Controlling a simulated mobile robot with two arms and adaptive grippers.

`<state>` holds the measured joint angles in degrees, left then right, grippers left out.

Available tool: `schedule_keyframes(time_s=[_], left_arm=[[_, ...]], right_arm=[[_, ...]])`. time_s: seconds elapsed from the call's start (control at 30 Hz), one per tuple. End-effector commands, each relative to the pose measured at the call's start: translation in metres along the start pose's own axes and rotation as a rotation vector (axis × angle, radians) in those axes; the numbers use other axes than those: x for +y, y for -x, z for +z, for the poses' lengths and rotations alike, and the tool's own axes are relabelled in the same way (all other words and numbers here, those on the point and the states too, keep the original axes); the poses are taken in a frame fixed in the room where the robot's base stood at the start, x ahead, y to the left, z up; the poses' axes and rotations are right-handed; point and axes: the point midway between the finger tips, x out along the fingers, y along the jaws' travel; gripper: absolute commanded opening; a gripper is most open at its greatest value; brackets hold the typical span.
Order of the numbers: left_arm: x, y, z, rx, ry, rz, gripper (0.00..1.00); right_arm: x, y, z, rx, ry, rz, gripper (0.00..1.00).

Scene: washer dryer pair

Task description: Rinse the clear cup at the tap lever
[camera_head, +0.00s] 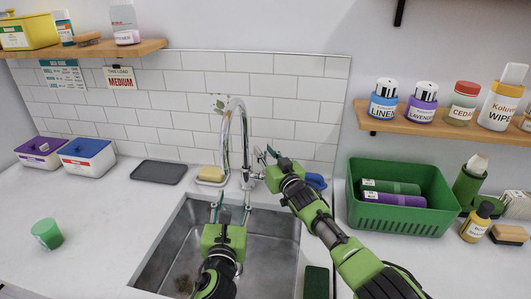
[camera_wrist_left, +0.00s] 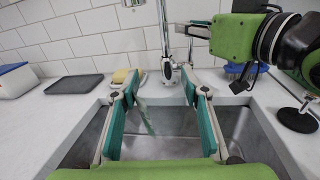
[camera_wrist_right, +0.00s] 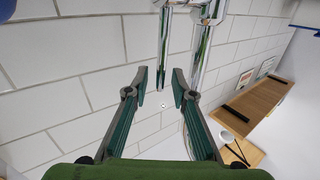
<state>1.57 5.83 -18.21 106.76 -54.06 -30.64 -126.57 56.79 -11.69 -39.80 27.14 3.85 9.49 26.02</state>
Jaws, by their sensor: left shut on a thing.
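The chrome tap (camera_head: 228,135) arches over the sink; its lever (camera_head: 258,175) is at the right of its base. My left gripper (camera_head: 231,205) is over the sink under the spout, its fingers apart but shut on the clear cup. The cup is see-through and hard to make out; a faint greenish streak (camera_wrist_left: 146,118) shows between the fingers in the left wrist view. My right gripper (camera_head: 268,153) is open beside the tap, near the lever and apparently empty. In the right wrist view the tap's chrome pipes (camera_wrist_right: 164,50) are beyond its fingertips.
A green cup (camera_head: 47,233) stands on the left counter. A dark tray (camera_head: 159,173) and a yellow sponge (camera_head: 210,173) lie behind the sink (camera_head: 166,247). A green basket (camera_head: 402,218) stands right, under a shelf (camera_head: 440,126) of bottles. The counter's left middle is free.

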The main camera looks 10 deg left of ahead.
Motion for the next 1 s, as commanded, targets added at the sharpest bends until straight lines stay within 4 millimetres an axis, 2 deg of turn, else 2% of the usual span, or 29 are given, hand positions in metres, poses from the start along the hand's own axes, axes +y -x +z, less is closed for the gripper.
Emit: schedule_keyframes(time_s=[0.03, 0.07, 0.1, 0.93, 0.97, 1.0], left_arm=[[0.000, 0.000, 0.000, 0.000, 0.000, 0.000, 0.27], [0.000, 0.000, 0.000, 0.000, 0.000, 0.000, 0.27], [0.000, 0.000, 0.000, 0.000, 0.000, 0.000, 0.27], [0.000, 0.000, 0.000, 0.000, 0.000, 0.000, 0.27], [0.000, 0.000, 0.000, 0.000, 0.000, 0.000, 0.27], [0.000, 0.000, 0.000, 0.000, 0.000, 0.000, 0.27]], right_arm=[[0.000, 0.000, 0.000, 0.000, 0.000, 0.000, 0.11], [0.000, 0.000, 0.000, 0.000, 0.000, 0.000, 0.03], [0.000, 0.000, 0.000, 0.000, 0.000, 0.000, 0.00], [-0.007, 0.011, 0.001, 0.111, 0.074, -0.006, 0.00], [-0.007, 0.011, 0.001, 0.111, 0.074, -0.006, 0.14], [-0.007, 0.011, 0.001, 0.110, 0.074, -0.006, 0.24]])
